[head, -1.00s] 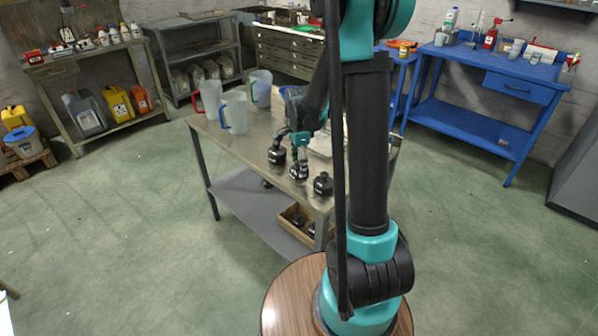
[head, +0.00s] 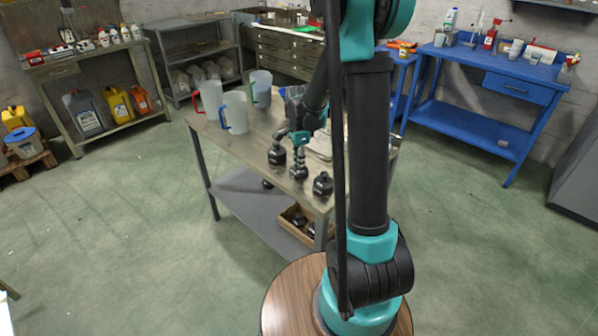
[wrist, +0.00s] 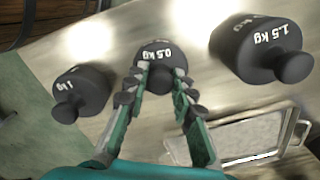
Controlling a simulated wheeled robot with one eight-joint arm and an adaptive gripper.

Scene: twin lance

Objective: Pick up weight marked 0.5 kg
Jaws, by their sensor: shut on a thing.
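The black weight marked 0.5 kg (wrist: 153,55) is upright at the top middle of the wrist view. My gripper (wrist: 160,75) is shut on its knob, with one finger on each side. In the head view the same weight (head: 299,173) is the middle one of three near the table's front edge, under my gripper (head: 299,158). I cannot tell whether its base touches the table. The weight marked 1.5 kg (wrist: 250,48) stands to the right in the wrist view. The weight marked 1 kg (wrist: 82,90) stands to the left, by the table edge.
The metal table (head: 250,146) carries several clear jugs, one of them with a blue handle (head: 234,112), at its far left. A flat tray (wrist: 240,143) lies at the lower right in the wrist view. A wooden crate (head: 290,222) sits on the shelf below.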

